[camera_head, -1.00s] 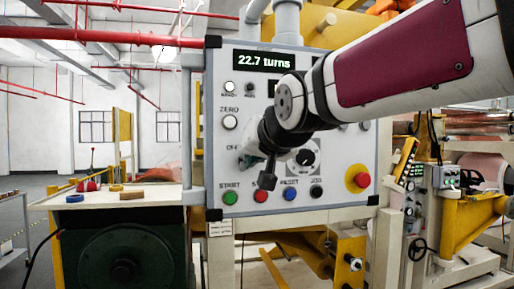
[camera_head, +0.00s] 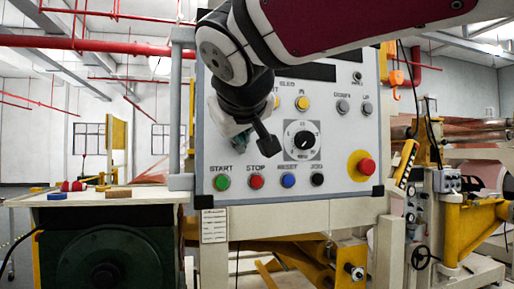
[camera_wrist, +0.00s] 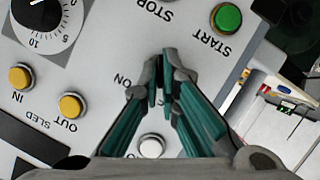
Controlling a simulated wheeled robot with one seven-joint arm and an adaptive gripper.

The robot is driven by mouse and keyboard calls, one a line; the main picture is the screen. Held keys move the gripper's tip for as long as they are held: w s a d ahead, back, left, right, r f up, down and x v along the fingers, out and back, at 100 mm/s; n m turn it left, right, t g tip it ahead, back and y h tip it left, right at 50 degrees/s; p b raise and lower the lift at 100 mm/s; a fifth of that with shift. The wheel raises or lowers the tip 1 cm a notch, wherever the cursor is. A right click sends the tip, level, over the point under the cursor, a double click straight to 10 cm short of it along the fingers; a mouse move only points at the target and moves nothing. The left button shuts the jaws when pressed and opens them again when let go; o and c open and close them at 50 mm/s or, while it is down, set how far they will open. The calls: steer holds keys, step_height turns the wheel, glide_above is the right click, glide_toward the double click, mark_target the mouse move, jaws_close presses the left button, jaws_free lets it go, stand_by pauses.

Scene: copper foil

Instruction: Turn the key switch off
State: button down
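The grey control panel (camera_head: 340,105) faces me. The key switch sits on its left side above the green START button (camera_head: 222,182), mostly hidden by my gripper. My gripper (camera_head: 243,140) is close against the panel there. In the wrist view my gripper (camera_wrist: 162,75) has its teal fingers drawn together, with a narrow dark strip between the tips where the key is. The key itself is barely visible, so its angle cannot be read. The ON label (camera_wrist: 121,80) shows beside the fingertips, upside down. The visible part of the display (camera_head: 318,71) is dark.
A red STOP button (camera_head: 257,181), a blue RESET button (camera_head: 288,180) and a black JOG button (camera_head: 317,179) line the panel's bottom. A dial (camera_head: 303,140) and red emergency stop (camera_head: 366,166) are to the right. A white button (camera_wrist: 151,146) lies under the fingers.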

stand_by(0.4)
steer(key=c, duration=1.8)
jaws_free()
steer(key=v, duration=1.2)
steer(key=shift+a+f, duration=0.1)
